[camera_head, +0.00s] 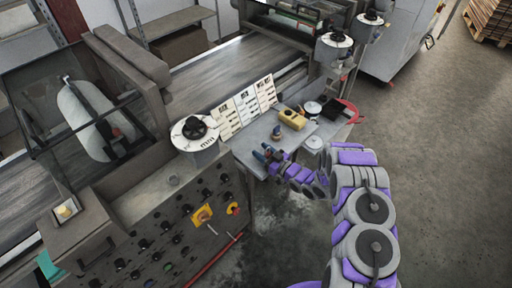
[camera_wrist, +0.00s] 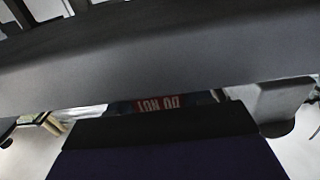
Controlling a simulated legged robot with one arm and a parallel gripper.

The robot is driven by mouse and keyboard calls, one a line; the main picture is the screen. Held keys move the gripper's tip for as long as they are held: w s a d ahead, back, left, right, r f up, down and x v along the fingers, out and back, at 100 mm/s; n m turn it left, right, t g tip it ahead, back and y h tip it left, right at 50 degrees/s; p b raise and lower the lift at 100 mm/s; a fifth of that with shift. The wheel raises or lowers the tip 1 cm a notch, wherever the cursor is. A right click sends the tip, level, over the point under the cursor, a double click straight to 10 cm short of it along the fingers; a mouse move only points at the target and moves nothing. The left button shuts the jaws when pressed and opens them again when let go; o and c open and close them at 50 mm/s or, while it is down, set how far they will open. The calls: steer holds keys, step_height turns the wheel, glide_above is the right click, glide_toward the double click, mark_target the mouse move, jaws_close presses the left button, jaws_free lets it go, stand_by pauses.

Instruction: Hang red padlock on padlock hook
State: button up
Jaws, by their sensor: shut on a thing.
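My gripper (camera_head: 264,156) is at the front left of the grey work table in the head view, close to the corner of the control cabinet. In the wrist view two dark fingers fill much of the picture, one above and one below. They are shut on the red padlock (camera_wrist: 160,103), of which only a thin strip with upside-down "DO NOT" lettering shows between them. The padlock's shackle is hidden. In the head view the padlock is too small to make out clearly. I cannot make out the padlock hook in either view.
The control cabinet (camera_head: 150,235) has black knobs, a yellow-backed switch (camera_head: 203,215) and another yellow-and-red switch (camera_head: 232,208). Label sheets (camera_head: 246,103) stand behind the table. A yellow object (camera_head: 292,118) and a black box (camera_head: 331,108) lie on it.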

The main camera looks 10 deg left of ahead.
steer(key=x, duration=0.3)
steer(key=shift+w+a+b, duration=0.1)
steer(key=shift+w+b, duration=0.05)
steer(key=shift+b, duration=0.2)
steer(key=shift+w+a+r, duration=0.1)
steer(key=shift+a+r, duration=0.05)
steer(key=shift+a, duration=0.05)
steer(key=o, duration=1.1)
steer(key=shift+f, duration=0.25)
steer(key=p+v, duration=0.2)
steer(key=v, duration=1.5)
steer(key=shift+s+d, duration=0.2)
steer(key=shift+s, duration=0.05)
steer(key=shift+w+r, duration=0.1)
steer(key=shift+r, duration=0.05)
